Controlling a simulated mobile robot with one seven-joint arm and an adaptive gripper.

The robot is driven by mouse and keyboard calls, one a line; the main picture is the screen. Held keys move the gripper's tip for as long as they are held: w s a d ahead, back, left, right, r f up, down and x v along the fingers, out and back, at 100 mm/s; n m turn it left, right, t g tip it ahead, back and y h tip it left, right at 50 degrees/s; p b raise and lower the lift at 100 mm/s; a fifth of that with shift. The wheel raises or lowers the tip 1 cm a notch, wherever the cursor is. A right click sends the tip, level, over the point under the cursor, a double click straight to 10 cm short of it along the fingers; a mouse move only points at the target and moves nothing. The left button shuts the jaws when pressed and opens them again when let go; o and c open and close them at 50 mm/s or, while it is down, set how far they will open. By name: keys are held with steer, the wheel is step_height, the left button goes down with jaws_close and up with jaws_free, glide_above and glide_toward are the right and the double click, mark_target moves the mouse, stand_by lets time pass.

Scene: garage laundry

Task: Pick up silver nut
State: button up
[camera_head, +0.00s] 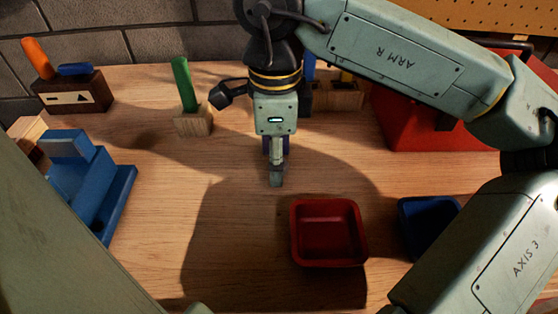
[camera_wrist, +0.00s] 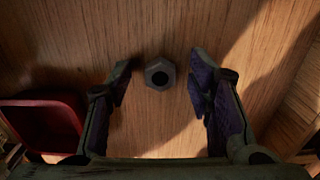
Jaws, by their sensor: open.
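The silver nut (camera_wrist: 159,65) is a grey hexagonal nut with a dark hole. It lies on the wooden bench top in the wrist view, between and slightly beyond my two fingertips, touching neither. My gripper (camera_wrist: 160,80) is open, with one purple-padded finger on each side of the nut. In the head view my gripper (camera_head: 276,172) points down over the middle of the bench, behind the red tray. I cannot make out the nut there.
A red tray (camera_head: 328,262) stands in front of my gripper, with a blue tray (camera_head: 430,203) to its right. A green-handled tool (camera_head: 184,85) stands in a wooden block at the back left. A blue stepped fixture (camera_head: 85,178) is at left, a red toolbox (camera_head: 400,118) at right.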

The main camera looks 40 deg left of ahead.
steer(key=shift+f, duration=0.1)
steer(key=shift+c, duration=0.2)
jaws_close()
stand_by(0.4)
